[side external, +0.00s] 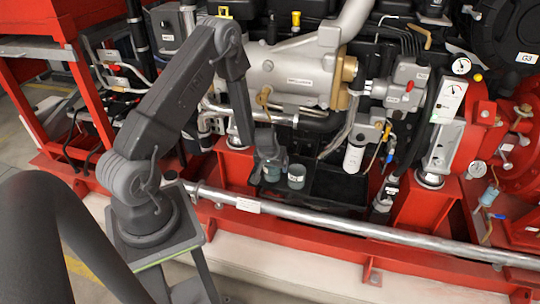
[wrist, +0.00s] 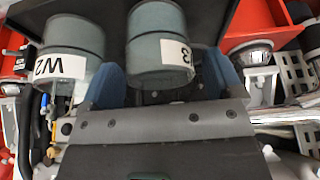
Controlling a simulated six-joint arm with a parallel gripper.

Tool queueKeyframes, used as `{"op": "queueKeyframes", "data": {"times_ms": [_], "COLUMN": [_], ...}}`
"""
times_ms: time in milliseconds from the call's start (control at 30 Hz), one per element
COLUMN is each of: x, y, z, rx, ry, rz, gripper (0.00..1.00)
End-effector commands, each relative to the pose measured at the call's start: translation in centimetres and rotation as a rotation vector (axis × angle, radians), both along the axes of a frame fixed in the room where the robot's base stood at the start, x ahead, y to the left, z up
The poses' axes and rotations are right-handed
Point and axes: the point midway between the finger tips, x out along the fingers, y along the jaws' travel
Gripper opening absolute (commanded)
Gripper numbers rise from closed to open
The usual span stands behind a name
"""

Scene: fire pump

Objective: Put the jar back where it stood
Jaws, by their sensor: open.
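Two grey-green jars with white labels stand side by side in the side view. My gripper (side external: 270,158) is low over the left jar (side external: 271,173); the other jar (side external: 296,177) stands just right of it. In the wrist view, the blue fingers of my gripper (wrist: 163,80) are apart, with one jar (wrist: 158,48) between them, its label showing a 3-like mark. The other jar (wrist: 72,42), with a label that looks like W2, is outside the fingers at left. Whether the fingers touch the jar between them cannot be told.
The jars are in a black tray (side external: 335,188) with bare room to their right. A silver pipe (side external: 330,226) runs along the red frame in front. Engine parts and a white filter (side external: 354,158) crowd behind and to the right.

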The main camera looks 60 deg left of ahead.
Motion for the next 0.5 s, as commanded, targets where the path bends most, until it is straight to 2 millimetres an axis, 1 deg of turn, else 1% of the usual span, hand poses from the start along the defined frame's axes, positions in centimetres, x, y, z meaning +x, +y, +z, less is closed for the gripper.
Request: {"op": "queueKeyframes", "data": {"times_ms": [33, 100, 300, 400, 500], "x": [-0.2, -0.6, -1.7, -2.1, -2.3], "y": [-0.3, -0.7, -1.7, -2.2, -2.4], "z": [1.1, 2.5, 5.9, 7.3, 8.2], "rx": [0.001, 0.002, 0.001, 0.002, 0.002], "ry": [-0.003, -0.004, -0.003, -0.003, -0.001], "rz": [-0.003, -0.002, -0.001, -0.001, -0.001], "gripper": [0.86, 0.86, 0.86, 0.86, 0.86]}}
